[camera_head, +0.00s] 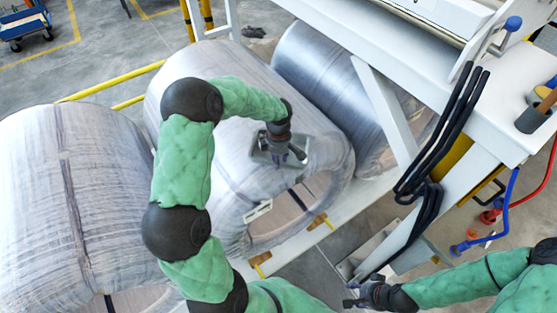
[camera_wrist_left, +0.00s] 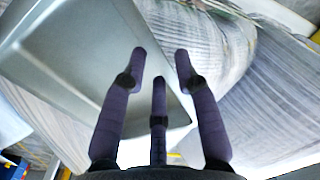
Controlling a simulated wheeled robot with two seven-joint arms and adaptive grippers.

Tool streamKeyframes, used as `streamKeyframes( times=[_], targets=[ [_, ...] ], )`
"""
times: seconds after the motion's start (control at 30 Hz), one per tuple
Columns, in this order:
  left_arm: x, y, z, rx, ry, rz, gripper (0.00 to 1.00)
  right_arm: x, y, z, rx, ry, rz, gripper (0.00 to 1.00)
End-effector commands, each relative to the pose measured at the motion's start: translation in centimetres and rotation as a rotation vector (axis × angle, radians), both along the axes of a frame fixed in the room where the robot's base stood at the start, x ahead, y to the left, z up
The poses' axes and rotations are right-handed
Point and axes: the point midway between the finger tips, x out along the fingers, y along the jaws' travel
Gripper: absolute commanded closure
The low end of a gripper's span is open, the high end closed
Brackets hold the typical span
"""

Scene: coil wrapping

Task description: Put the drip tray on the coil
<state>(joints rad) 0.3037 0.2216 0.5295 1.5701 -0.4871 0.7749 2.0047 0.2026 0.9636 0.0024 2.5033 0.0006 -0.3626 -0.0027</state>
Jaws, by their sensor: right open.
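The drip tray (camera_head: 262,143) is a flat grey metal tray at the top of the middle wrapped coil (camera_head: 225,75). I cannot tell whether it rests on the wrap or is held just above it. My left gripper (camera_head: 285,157) is at the tray's right part. In the left wrist view the tray (camera_wrist_left: 70,60) fills the upper left, and the gripper's purple fingers (camera_wrist_left: 160,65) overlap its edge. All the fingers show in front, and their grip on the tray is unclear. My right gripper (camera_head: 362,295) is open and empty, low in the head view, away from the coil.
Another wrapped coil (camera_head: 70,200) stands at the left, and a third (camera_head: 325,75) lies behind at the right. A white machine frame (camera_head: 460,175) with black hoses (camera_head: 440,130) stands on the right. A yellow rail (camera_head: 110,87) runs behind the coils. A blue trolley (camera_head: 25,25) is far left.

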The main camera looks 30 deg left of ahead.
Motion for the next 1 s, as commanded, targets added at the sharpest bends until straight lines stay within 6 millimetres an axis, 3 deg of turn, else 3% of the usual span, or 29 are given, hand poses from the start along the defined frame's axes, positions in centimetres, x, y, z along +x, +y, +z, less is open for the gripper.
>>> streamKeyframes(
  times=[0.3, 0.5, 0.77, 1.0],
  targets=[
    [0.1, 0.0, 6.6, 0.001, -0.006, 0.0, 0.69, 0.0, 0.0, 0.9, 0.0, 0.0, 0.0, 0.57],
    [0.1, 0.0, 9.7, 0.001, -0.004, 0.0, 0.69, 0.0, 0.0, 1.2, 0.0, 0.0, 0.0, 0.57],
    [0.0, 0.0, 11.2, 0.001, -0.002, -0.03, 0.7, 0.0, 0.0, 1.4, 0.0, 0.0, 0.0, 0.57],
    [0.0, 0.1, 11.1, -0.001, -0.001, -0.381, 0.7, 0.0, 0.0, 1.6, 0.0, 0.0, 0.0, 0.57]
  ],
)
